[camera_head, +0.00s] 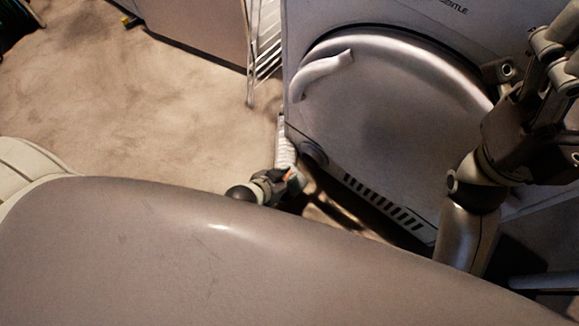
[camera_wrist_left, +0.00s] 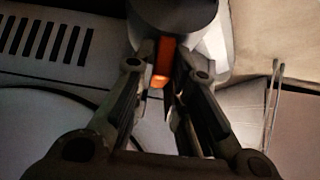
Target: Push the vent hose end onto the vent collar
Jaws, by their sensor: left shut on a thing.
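My left gripper (camera_head: 290,178) is low at the dryer's front left corner. In the left wrist view its fingers (camera_wrist_left: 160,85) are shut on an orange tab (camera_wrist_left: 161,62). The tab sits below a dark round part (camera_wrist_left: 175,14) with a pale side, which looks like the vent hose end. A white ribbed piece (camera_head: 285,150), apparently the hose, shows just above the gripper in the head view. A dark round fitting (camera_head: 314,155) on the dryer's lower left may be the vent collar; I cannot tell whether the two touch. My right gripper (camera_head: 550,60) is raised at the far right, its fingers unclear.
The dryer (camera_head: 300,25) fills the right, with a round door (camera_head: 400,100) and a slotted grille (camera_head: 382,202). A white wire rack (camera_head: 262,45) stands left of it. The carpet (camera_head: 150,110) on the left is mostly clear.

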